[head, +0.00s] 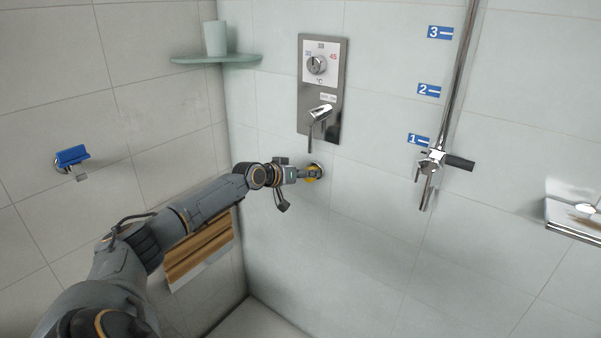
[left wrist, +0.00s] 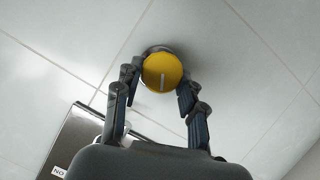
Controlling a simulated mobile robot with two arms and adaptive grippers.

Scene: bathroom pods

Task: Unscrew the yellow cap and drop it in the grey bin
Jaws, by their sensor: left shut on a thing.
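The yellow cap (head: 313,172) is on the tiled wall below the shower control panel. In the left wrist view the cap (left wrist: 162,72) is round, with a pale line on its face and a grey metal ring (left wrist: 150,50) behind it against the wall. My left gripper (head: 308,173) reaches it from the left. It is shut on the cap, with one finger on each side in the left wrist view (left wrist: 158,88). My right gripper is not in view. The grey bin is not in view.
The control panel (head: 318,110) with a lever sits just above my left gripper. A vertical rail (head: 459,75) with a holder stands to the right. A glass shelf (head: 240,60) with a cup (head: 215,38) and a wooden seat (head: 200,250) are on the left.

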